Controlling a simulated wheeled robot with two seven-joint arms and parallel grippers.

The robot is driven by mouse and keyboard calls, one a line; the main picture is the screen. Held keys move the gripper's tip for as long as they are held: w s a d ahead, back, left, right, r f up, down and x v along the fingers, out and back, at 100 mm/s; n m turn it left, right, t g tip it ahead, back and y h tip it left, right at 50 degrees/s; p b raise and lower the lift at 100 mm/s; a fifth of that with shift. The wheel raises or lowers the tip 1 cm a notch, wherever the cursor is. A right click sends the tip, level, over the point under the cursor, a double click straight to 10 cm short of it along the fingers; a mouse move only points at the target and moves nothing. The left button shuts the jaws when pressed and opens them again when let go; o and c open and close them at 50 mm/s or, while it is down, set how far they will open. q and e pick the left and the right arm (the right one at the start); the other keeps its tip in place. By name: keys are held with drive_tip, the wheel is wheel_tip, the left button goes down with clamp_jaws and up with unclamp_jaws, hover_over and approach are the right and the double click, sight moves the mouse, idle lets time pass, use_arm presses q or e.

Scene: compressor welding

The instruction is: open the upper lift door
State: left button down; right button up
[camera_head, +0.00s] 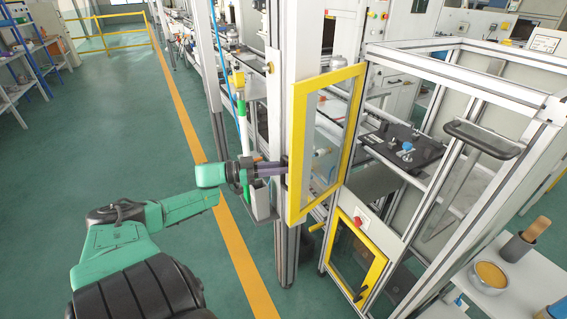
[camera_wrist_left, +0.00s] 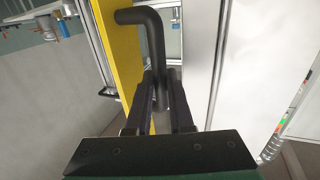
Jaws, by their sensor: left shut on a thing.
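The upper lift door (camera_head: 297,143) is a clear panel in a yellow frame. In the head view it stands swung out from the aluminium cell frame, beside a white post. My left gripper (camera_head: 284,168) is at the door's left edge. In the left wrist view my left gripper (camera_wrist_left: 160,92) is shut on the black bent door handle (camera_wrist_left: 150,20), beside the yellow door frame (camera_wrist_left: 118,50). The handle is mostly hidden by the gripper in the head view. My right gripper is not in view.
A lower yellow-framed door (camera_head: 377,268) sits below, with a red button (camera_head: 358,221) above it. The white post (camera_head: 300,50) stands close to my left gripper. A white side table (camera_head: 515,285) holds a yellow-filled bowl (camera_head: 490,275). Green floor (camera_head: 110,130) at left is clear.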

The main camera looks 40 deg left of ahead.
use_arm(q)
drive_tip(key=shift+w+a, duration=0.2)
drive_tip(key=shift+a, duration=0.55)
drive_tip(key=c, duration=1)
unclamp_jaws()
drive_tip(key=shift+c, duration=0.2)
drive_tip(key=shift+o, duration=1.2)
drive_tip(key=shift+w, duration=0.2)
drive_tip(key=v, duration=1.4)
drive_tip(key=shift+s, duration=0.25)
drive_tip(key=shift+a, duration=0.1)
